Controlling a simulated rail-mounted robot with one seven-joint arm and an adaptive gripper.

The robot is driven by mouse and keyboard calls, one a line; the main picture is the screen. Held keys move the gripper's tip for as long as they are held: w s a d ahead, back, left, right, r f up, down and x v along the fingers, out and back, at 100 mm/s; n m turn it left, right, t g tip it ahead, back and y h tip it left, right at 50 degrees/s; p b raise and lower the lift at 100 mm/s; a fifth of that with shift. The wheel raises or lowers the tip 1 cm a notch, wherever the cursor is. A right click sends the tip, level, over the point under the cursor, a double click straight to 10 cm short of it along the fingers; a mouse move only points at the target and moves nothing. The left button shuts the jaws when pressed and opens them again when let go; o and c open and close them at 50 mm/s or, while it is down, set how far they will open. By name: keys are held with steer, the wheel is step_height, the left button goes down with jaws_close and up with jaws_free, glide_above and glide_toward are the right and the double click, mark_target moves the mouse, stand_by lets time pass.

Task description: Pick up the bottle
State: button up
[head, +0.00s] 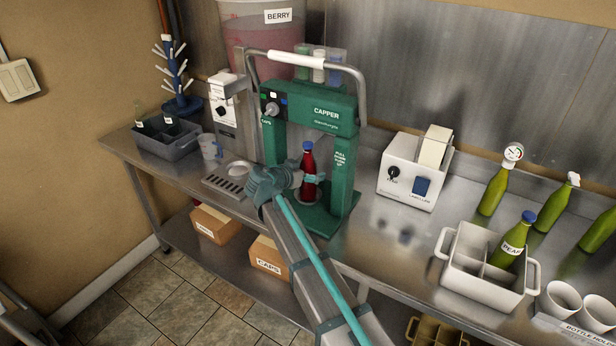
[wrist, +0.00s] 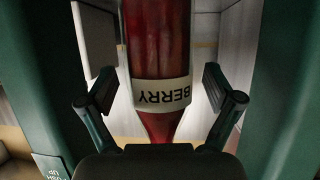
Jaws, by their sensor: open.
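A dark red bottle (head: 309,172) with a blue cap stands upright on the base of the green capper (head: 318,115), between its two posts. My gripper (head: 304,182) reaches into the capper at the bottle's height, with its fingers at the bottle's sides. In the wrist view the bottle (wrist: 158,50) fills the middle and bears a white BERRY label, which appears upside down. My gripper (wrist: 160,98) is open, with one finger on each side of the bottle. Gaps show between the fingers and the glass.
The capper's green posts stand close on both sides of my gripper. A white labeller (head: 410,172) is to the right. A white carrier (head: 484,270) holds a green bottle (head: 517,240). A grey bin (head: 166,142) is at the left. Bare steel lies before the labeller.

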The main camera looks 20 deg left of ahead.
jaws_close()
stand_by(0.4)
steer(key=shift+r, duration=0.2)
